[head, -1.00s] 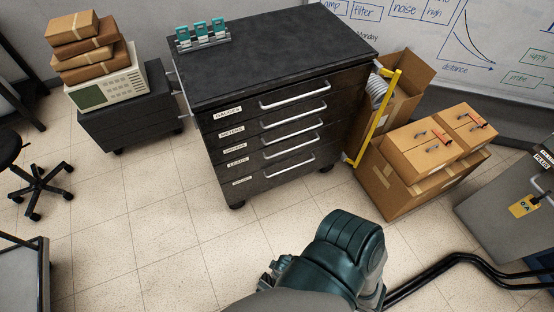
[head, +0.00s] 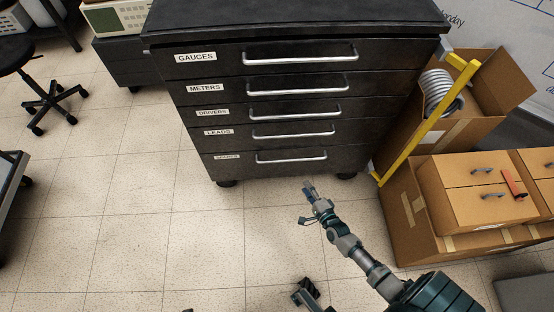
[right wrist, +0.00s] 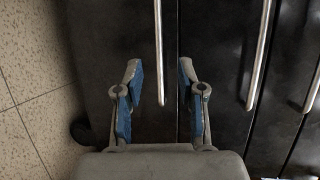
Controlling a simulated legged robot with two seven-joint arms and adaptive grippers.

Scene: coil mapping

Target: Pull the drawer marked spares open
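The black cabinet (head: 300,20) has several stacked drawers with bar handles. The bottom drawer (head: 265,173) is shut; its small label (head: 227,157) is hard to read, while those above read gauges, meters, drivers and leads. Its silver handle (head: 291,157) is the leftmost bar in the right wrist view (right wrist: 159,50). My right gripper (head: 309,190) is just below and right of that handle. In the right wrist view the right gripper (right wrist: 160,82) is open, its blue-padded fingers appearing either side of the bar; contact cannot be told. A dark part (head: 306,291) at the bottom edge may be my left gripper.
A yellow frame (head: 425,125) stands close to the cabinet's right side, beside an open carton (head: 495,95) and stacked boxes (head: 475,195). A stool (head: 45,95) is at left. The tiled floor (head: 190,240) before the cabinet is clear.

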